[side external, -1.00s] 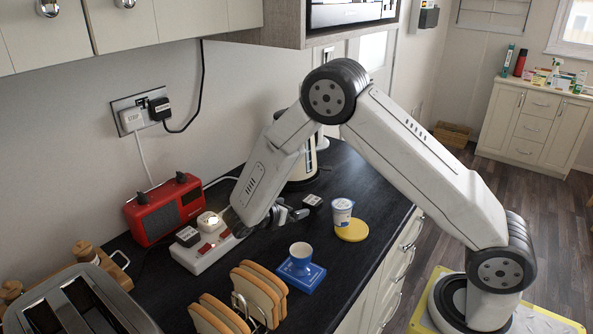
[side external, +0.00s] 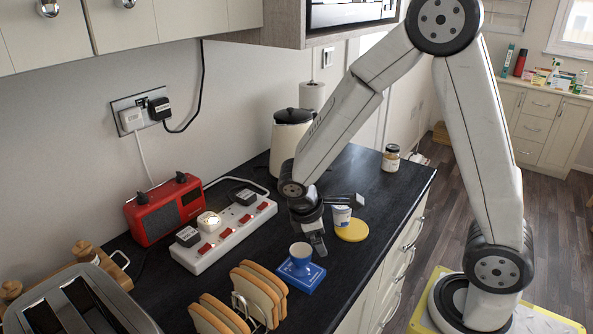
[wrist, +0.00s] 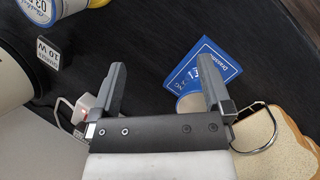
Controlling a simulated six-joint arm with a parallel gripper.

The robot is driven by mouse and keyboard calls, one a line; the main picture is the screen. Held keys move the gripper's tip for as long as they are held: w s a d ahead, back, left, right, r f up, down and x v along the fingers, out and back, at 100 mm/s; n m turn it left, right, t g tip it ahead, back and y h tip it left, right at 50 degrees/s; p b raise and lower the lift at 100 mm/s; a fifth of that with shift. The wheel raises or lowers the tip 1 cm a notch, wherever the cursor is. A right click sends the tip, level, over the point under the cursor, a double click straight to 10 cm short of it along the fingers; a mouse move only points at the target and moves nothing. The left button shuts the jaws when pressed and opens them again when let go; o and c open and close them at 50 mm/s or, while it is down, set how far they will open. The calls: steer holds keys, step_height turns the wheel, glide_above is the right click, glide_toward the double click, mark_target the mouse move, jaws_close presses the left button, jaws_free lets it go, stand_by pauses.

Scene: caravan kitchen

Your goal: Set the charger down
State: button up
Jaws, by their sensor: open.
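A small black charger with a white "10 W" label (wrist: 48,53) lies on the dark counter in the wrist view, left of the left finger and near the yogurt pot. In the side view it is hidden behind my arm. My gripper (side external: 338,224) is open and empty above the counter, near the blue box and the pot. A power strip (side external: 232,232) beside the radio carries other black plugs and a white plug.
An egg cup (side external: 301,254) stands on a blue box (side external: 298,278) close by my gripper. A toast rack with bread (side external: 258,294), a kettle (side external: 290,145), a jar (side external: 391,158) and a red radio (side external: 165,209) surround the area.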

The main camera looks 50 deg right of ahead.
steer(key=s+a+m+y, duration=0.1)
steer(key=r+m+t+y, duration=0.1)
steer(key=m, duration=0.1)
steer(key=s+a+m+t+y, duration=0.1)
steer(key=shift+s+a+r+m, duration=0.35)
steer(key=shift+r+m, duration=0.05)
steer(key=m+t, duration=0.1)
steer(key=s+a+r+m+y, duration=0.1)
steer(key=m, duration=0.1)
steer(key=shift+r+t, duration=0.15)
steer(key=shift+t, duration=0.25)
